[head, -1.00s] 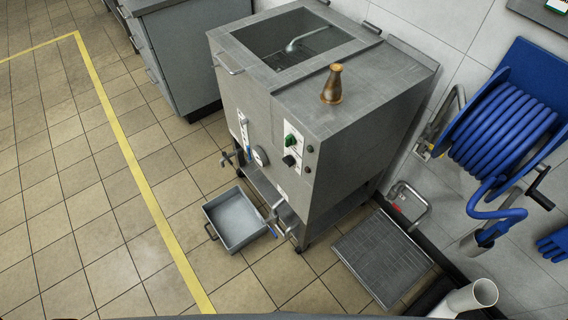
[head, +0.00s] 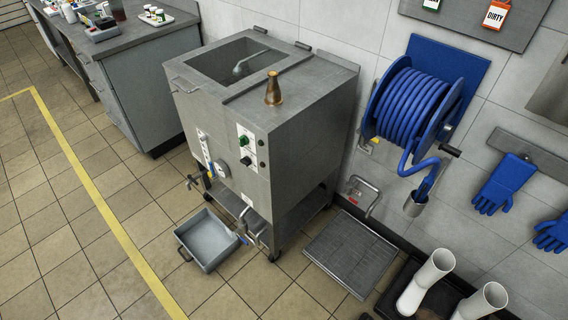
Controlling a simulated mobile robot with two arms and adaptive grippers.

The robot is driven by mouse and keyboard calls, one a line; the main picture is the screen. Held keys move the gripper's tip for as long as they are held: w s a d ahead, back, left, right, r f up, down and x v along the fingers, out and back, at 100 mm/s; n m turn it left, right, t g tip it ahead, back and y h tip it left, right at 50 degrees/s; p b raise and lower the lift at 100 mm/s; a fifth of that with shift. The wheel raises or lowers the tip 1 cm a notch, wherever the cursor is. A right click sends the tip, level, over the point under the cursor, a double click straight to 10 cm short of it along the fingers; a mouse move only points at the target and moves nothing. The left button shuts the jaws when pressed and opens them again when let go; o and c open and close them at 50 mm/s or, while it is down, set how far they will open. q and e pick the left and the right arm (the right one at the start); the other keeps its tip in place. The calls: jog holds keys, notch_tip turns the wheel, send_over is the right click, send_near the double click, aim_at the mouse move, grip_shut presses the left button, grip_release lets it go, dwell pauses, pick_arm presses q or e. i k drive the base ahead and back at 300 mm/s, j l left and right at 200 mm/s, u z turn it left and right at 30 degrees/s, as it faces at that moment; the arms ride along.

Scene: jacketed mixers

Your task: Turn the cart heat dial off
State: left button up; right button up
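The cart (head: 295,135) is a grey steel box on a wheeled frame, with an open basin in its top. Its front face carries a white control panel (head: 249,153) with a green knob (head: 243,141) above a black knob (head: 246,160). I cannot read the labels, so I cannot tell which knob is the heat dial or how it is set. A round gauge (head: 220,168) and a sight strip (head: 205,150) are left of the panel. Neither of my grippers is in view.
A grey tray (head: 207,240) lies on the floor before the cart's valves. A floor grate (head: 350,255) and white boots (head: 426,284) are to the right. A blue hose reel (head: 408,108) hangs on the wall. Tiled floor at left is clear.

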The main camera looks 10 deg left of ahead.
aim_at(246, 161)
jog(key=i+j+z, duration=0.1)
jog(key=j+z, duration=0.3)
jog(key=i+j+z, duration=0.1)
jog(key=j+z, duration=0.65)
